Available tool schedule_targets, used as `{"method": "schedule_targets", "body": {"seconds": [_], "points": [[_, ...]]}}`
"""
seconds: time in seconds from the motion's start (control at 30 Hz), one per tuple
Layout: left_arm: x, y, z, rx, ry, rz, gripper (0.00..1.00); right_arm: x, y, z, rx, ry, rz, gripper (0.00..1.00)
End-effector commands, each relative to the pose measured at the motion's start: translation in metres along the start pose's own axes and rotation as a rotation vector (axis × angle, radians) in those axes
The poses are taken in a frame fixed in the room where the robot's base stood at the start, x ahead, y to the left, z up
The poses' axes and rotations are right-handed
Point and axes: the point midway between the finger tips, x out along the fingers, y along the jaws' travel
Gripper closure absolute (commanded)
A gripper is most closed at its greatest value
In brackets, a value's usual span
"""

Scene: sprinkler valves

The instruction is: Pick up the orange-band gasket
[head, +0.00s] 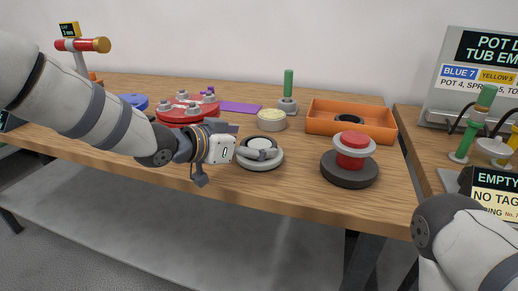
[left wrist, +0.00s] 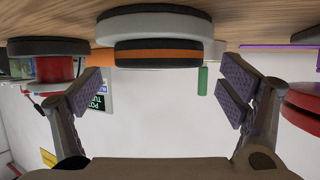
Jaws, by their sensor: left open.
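The orange-band gasket (left wrist: 158,52) is a black ring with an orange stripe around its side. In the left wrist view, which appears upside down, it rests on a wider pale grey disc (left wrist: 160,25) with a dark base. In the head view the gasket (head: 262,142) is small and its orange band does not show clearly. My left gripper (left wrist: 162,88) is open and empty; its two padded fingers lie to either side of the gasket, apart from it. In the head view the left gripper (head: 238,148) is just left of the disc. My right gripper is out of view.
A red flange (head: 185,110) stands left behind the gasket. A red knob on a black base (head: 350,165) stands to the right. A cream-topped tin (head: 271,119), a green-handled tool (head: 289,88) and an orange tray (head: 330,126) with a black ring are behind.

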Motion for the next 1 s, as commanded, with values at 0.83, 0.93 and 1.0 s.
{"method": "schedule_targets", "body": {"seconds": [0.83,0.93,1.0], "points": [[0.019,0.001,0.004,-0.003,-0.006,0.001,0.67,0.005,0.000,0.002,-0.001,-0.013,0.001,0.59],[0.018,0.001,0.001,-0.003,-0.006,0.001,0.67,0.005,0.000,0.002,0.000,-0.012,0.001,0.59],[0.015,0.001,-0.006,-0.002,-0.005,0.002,0.67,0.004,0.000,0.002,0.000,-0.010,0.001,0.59]]}}
